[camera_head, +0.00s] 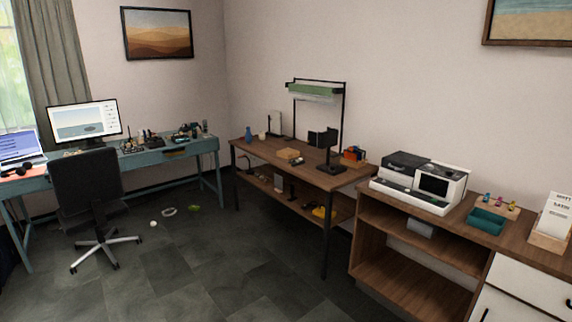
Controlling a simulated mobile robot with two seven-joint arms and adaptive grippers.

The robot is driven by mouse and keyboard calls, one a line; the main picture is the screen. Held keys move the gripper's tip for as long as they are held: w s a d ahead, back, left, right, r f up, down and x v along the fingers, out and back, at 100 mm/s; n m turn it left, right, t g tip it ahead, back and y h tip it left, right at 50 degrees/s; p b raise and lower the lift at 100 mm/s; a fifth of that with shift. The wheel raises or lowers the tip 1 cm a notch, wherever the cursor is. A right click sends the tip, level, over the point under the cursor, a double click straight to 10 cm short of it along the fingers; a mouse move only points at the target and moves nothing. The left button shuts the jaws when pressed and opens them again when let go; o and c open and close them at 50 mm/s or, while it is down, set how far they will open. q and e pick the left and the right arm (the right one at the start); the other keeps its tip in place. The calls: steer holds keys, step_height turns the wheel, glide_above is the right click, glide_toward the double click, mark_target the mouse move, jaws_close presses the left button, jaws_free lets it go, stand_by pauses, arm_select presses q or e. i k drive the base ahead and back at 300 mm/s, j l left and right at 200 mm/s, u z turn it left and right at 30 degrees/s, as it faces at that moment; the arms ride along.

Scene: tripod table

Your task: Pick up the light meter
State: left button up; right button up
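I cannot make out which object is the light meter; the small items are too far off to tell. A wooden worktable (262,158) with a lamp frame (315,92) stands in the middle and bears several small things. Among them are a blue bottle-like item (249,134), a tan box (289,154) and a black stand (327,160). Its lower shelf also holds several small items, one of them yellow (322,212). Neither of my grippers is in view.
A blue desk (199,146) with a monitor (84,121) and small gear stands at left, with a black chair (88,182) before it. A cabinet (402,274) at right bears a white machine (419,183) and a teal tray (487,222). Small items lie on the mostly open floor.

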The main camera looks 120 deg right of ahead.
mark_target(299, 161)
steer(key=z, duration=4)
steer(key=i+j+u, duration=0.2)
steer(key=i, duration=0.2)
steer(key=i+u, duration=0.2)
steer(key=i, duration=0.2)
steer(key=i+u, duration=0.2)
steer(key=i, duration=1.3)
steer(key=i+z, duration=0.25)
steer(key=i, duration=0.15)
steer(key=i+j+z, duration=0.25)
steer(key=i, duration=0.15)
steer(key=i+j+z, duration=0.25)
steer(key=i, duration=0.15)
steer(key=i+j+z, duration=0.2)
steer(key=z, duration=0.25)
steer(key=i+j+z, duration=0.6)
steer(key=j+z, duration=0.25)
steer(key=i+j+z, duration=0.15)
steer(key=j+z, duration=0.3)
steer(key=l, duration=0.1)
